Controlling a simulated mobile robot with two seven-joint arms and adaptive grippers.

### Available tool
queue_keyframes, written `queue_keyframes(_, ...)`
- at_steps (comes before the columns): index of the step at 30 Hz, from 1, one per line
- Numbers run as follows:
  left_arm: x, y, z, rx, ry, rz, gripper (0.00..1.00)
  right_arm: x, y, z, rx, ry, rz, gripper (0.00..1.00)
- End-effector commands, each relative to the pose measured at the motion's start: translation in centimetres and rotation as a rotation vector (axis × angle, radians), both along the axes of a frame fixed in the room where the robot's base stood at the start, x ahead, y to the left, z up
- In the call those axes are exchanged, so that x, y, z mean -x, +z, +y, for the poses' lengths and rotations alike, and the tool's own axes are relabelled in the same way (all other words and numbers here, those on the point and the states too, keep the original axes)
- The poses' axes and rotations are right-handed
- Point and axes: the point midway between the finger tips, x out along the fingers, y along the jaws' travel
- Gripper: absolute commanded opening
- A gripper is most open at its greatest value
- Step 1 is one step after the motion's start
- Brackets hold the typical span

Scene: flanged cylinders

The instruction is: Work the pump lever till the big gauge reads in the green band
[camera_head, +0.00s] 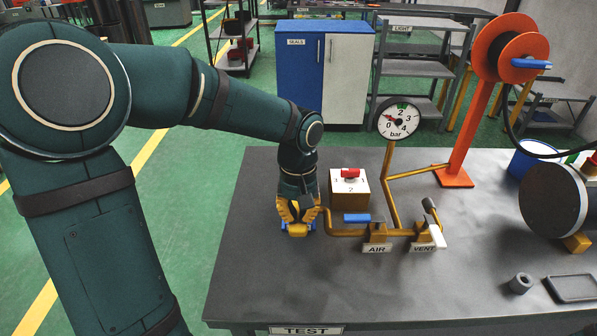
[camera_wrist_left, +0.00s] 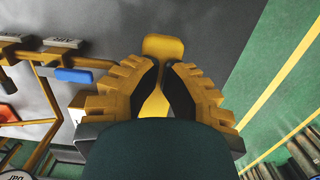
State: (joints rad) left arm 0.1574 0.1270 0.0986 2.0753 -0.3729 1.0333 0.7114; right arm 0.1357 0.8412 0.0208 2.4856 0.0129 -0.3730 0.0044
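The big gauge (camera_head: 398,119) stands on a yellow pipe behind the bench fittings. Its dial runs from 0 to 4 bar, with a green band at the top near 2. The red needle points left, near 1, outside the green. My left gripper (camera_head: 297,222) points down at the left end of the yellow pipework. In the left wrist view, its black finger pads (camera_wrist_left: 162,80) close around a yellow piece (camera_wrist_left: 170,47), which looks like the pump lever's handle and sticks out past the fingertips. The pump body is mostly hidden behind the gripper. My right gripper is out of view.
The AIR valve has a blue handle (camera_head: 357,217), just right of my left gripper. A box with a red knob (camera_head: 350,173) stands behind. The red reel stand (camera_head: 468,130) is farther back. The bench (camera_head: 270,285) is clear in front.

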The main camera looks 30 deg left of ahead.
Motion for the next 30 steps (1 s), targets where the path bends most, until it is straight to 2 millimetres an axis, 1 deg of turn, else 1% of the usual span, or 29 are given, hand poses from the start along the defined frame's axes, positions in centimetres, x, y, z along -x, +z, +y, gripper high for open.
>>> queue_keyframes(1, 0.0, -1.0, 0.0, 0.000, -0.001, 0.001, 0.00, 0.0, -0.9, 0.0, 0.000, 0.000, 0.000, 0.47)
queue_keyframes(4, 0.1, -2.4, -0.1, 0.000, -0.001, 0.001, 0.00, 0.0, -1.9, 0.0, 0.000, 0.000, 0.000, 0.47)
queue_keyframes(6, 0.1, -1.8, 0.0, -0.001, 0.000, 0.001, 0.00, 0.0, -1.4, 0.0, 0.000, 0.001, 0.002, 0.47)
queue_keyframes(9, 0.1, -1.7, 0.0, 0.000, 0.000, 0.000, 0.00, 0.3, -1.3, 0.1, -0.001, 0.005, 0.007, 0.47)
queue_keyframes(14, 0.1, -1.7, 0.0, -0.001, 0.000, 0.001, 0.00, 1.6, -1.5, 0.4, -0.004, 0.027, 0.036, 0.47)
queue_keyframes(15, 0.0, -1.4, 0.0, 0.000, 0.000, 0.000, 0.00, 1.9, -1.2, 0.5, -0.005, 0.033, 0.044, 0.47)
queue_keyframes(18, -0.2, 0.0, 0.1, 0.000, 0.001, 0.000, 0.00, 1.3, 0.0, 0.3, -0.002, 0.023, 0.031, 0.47)
queue_keyframes(30, -0.9, 3.8, 0.6, 0.000, 0.001, 0.001, 0.00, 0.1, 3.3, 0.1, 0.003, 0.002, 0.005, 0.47)
